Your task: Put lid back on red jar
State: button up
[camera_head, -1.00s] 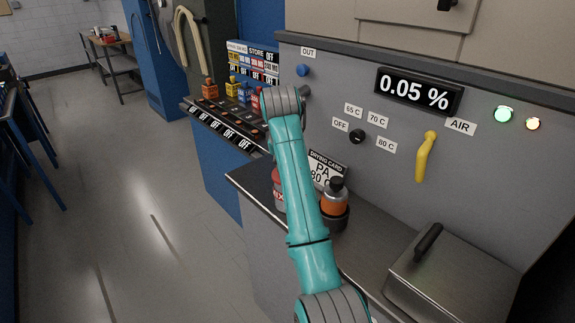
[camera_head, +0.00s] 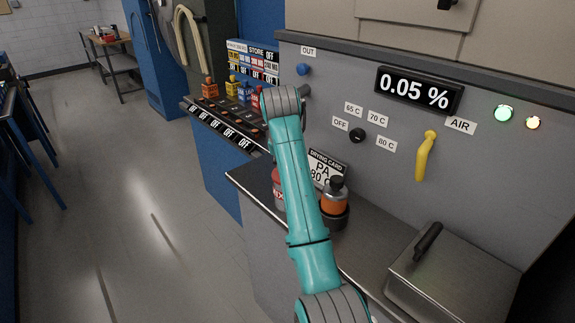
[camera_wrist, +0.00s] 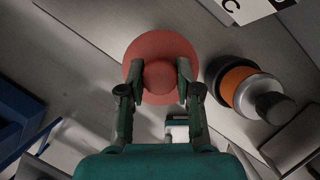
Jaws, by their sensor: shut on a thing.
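My gripper (camera_wrist: 160,88) is shut on the knob of the red lid (camera_wrist: 160,50) in the wrist view, with the lid's round disc spreading beyond the fingertips. The red jar (camera_head: 278,190) stands on the steel counter in the head view, partly hidden behind my teal arm. Its top is hidden there. In the wrist view the lid covers whatever lies beneath it, so I cannot tell whether lid and jar touch. My gripper is hidden behind my arm in the head view.
A steel hatch with a black handle (camera_head: 455,277) is at the right. The counter between is bare.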

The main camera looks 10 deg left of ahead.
jog(key=o, duration=1.5)
jog(key=shift+r, duration=0.1)
jog(key=shift+r, duration=3.4)
grip_shut()
jog(key=shift+f, duration=2.15)
jog(key=shift+r, duration=0.1)
